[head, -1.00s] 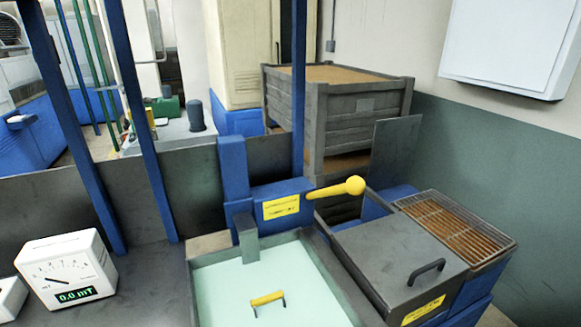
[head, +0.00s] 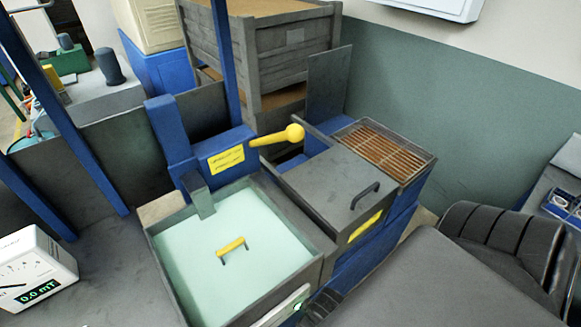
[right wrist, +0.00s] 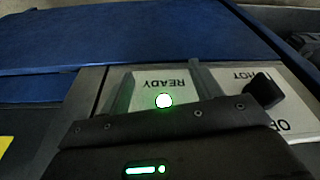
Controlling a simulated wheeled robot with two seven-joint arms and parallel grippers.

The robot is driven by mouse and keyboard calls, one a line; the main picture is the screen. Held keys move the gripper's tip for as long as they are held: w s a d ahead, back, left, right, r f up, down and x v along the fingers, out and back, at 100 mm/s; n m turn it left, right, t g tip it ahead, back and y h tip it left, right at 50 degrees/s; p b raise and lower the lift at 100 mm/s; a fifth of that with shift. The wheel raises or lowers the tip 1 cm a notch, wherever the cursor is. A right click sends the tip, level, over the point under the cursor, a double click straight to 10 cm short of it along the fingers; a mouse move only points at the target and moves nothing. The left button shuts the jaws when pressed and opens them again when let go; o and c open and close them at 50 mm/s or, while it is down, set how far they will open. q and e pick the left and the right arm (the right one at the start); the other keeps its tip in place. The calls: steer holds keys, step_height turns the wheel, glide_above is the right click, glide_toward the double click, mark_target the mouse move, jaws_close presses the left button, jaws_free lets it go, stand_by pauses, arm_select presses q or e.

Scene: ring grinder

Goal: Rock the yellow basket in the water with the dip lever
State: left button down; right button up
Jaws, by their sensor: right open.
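The dip lever (head: 280,136), a yellow rod with a ball knob, sticks out to the right from the blue block behind the water tank. The yellow basket handle (head: 231,245) shows above pale green water in the square grey tank (head: 284,218); the rest of the basket is hidden. My right gripper (right wrist: 160,75) is open in the right wrist view, over a panel with a READY label, and holds nothing visible. The lever is not in that wrist view. My left gripper is not in view.
A grey lidded box (head: 330,185) with a black handle stands right of the tank, beside an orange-brown grate (head: 385,150). A white meter (head: 38,268) reads 0.0 mT at left. A slatted wooden crate (head: 280,65) stands behind. Blue posts rise at left.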

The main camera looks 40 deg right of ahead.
steer(key=w+d+r+m+t+p, duration=0.1)
steer(key=w+d+r, duration=0.1)
steer(key=r, duration=0.8)
steer(key=w+d+r+t+p, duration=0.1)
steer(key=w+d+r+t, duration=0.1)
steer(key=r, duration=0.7)
steer(key=m+t+h, duration=0.1)
steer(key=m+t, duration=0.4)
steer(key=t, duration=0.7)
glide_toward(301, 139)
steer(key=w, duration=0.3)
steer(key=shift+w+r+b, duration=0.15)
steer(key=shift+w+b, duration=0.2)
steer(key=shift+w, duration=0.3)
steer(key=w+b, duration=0.2)
steer(key=b, duration=0.1)
steer(key=w+b, duration=0.2)
steer(key=b, duration=0.1)
steer(key=shift+w+d+f+b, duration=0.15)
steer(key=shift+w+f+b, duration=0.15)
steer(key=shift+w, duration=0.1)
steer(key=w, duration=0.2)
steer(key=w+r, duration=0.1)
steer(key=w, duration=0.1)
steer(key=shift+w+d+p, duration=0.1)
steer(key=shift+w+p, duration=0.1)
steer(key=shift+p, duration=0.2)
steer(key=shift+w+f, duration=0.1)
steer(key=shift+w, duration=0.3)
